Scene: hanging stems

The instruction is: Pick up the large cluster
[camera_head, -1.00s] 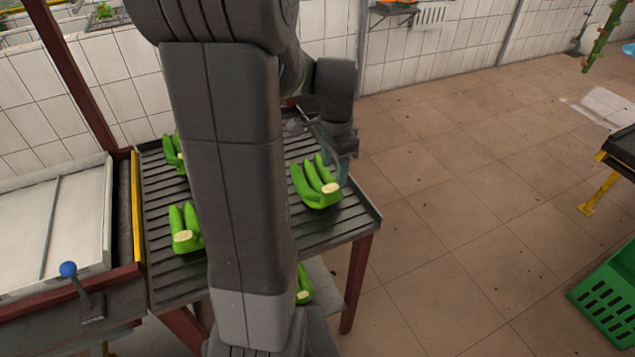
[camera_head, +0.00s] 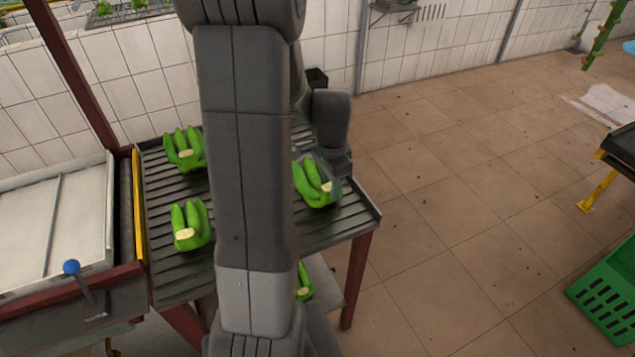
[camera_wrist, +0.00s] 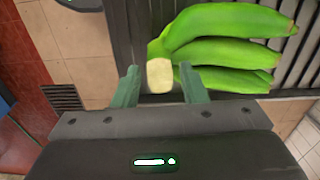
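A green banana cluster (camera_head: 310,182) with a pale cut crown lies on the right part of the slatted table. It also fills the upper right of the wrist view (camera_wrist: 225,24). My gripper (camera_wrist: 160,82) is open, with its two green fingers on either side of the pale crown in the wrist view. I cannot tell whether they touch it. In the head view my wrist hangs right over this cluster and hides part of it. Two other green clusters lie on the table's left, one at the back (camera_head: 184,150) and one in front (camera_head: 190,222).
The slatted table (camera_head: 345,232) has a yellow-edged conveyor end at its left. Another green cluster (camera_head: 304,280) shows below the table, partly hidden by my arm. A white tiled wall stands behind. A green crate (camera_head: 610,300) and open floor are at the right.

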